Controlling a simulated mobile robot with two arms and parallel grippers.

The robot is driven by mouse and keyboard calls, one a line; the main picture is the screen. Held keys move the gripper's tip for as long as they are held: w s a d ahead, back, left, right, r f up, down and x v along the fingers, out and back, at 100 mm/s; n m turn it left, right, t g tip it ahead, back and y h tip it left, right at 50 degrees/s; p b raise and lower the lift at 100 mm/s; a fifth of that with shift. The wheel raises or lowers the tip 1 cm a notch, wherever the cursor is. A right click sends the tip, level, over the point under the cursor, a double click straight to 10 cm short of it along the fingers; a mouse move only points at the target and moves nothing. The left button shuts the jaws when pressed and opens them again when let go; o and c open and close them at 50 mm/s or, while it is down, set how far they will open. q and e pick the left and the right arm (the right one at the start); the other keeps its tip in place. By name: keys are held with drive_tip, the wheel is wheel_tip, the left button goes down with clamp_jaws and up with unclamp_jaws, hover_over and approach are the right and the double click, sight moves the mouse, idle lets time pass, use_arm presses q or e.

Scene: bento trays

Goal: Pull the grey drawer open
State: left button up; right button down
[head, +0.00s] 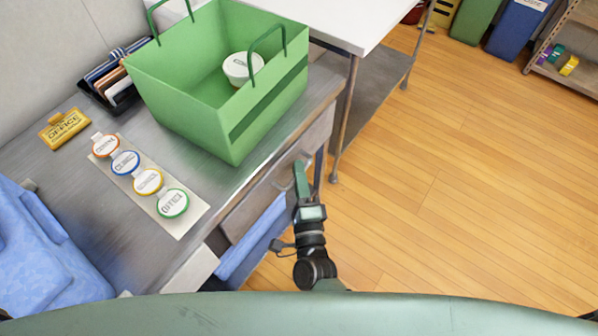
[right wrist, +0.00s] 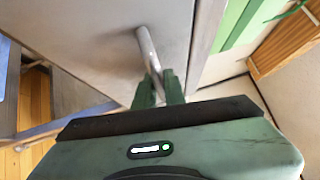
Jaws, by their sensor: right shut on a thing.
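The grey drawer (head: 252,207) is in the front of the metal counter, under its top, in the head view. It looks closed, though my arm partly covers it. My right gripper (head: 299,172) is at the drawer front and shut on its bar handle. The right wrist view shows the grey drawer front (right wrist: 85,35) and the metal handle (right wrist: 147,45) running down between the green fingers of my right gripper (right wrist: 159,86). My left gripper is not in view.
On the counter (head: 65,175) stand a green basket (head: 175,85) holding a white round tub (head: 238,68), a strip of round labels (head: 120,167) and a yellow office sign (head: 63,128). Blue cloth (head: 50,265) lies at left. The wooden floor (head: 450,190) at right is clear.

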drive_tip(key=shift+s, duration=0.1)
idle(0.7)
drive_tip(key=s+d+p, duration=0.1)
drive_tip(key=s+d, duration=0.6)
drive_tip(key=d, duration=0.3)
drive_tip(key=s+d+p, duration=0.1)
drive_tip(key=s+d, duration=0.6)
drive_tip(key=d, duration=0.3)
drive_tip(key=shift+s+d+p, duration=0.2)
drive_tip(key=shift+s+p, duration=0.2)
drive_tip(key=shift+f, duration=0.1)
drive_tip(key=c, duration=1.8)
unclamp_jaws()
drive_tip(key=shift+o, duration=0.2)
drive_tip(key=s+d+b, duration=0.1)
drive_tip(key=s, duration=0.6)
drive_tip(key=shift+s+f+b, duration=0.3)
drive_tip(key=shift+s+f, duration=0.05)
drive_tip(key=shift+f, duration=0.1)
drive_tip(key=shift+f, duration=0.1)
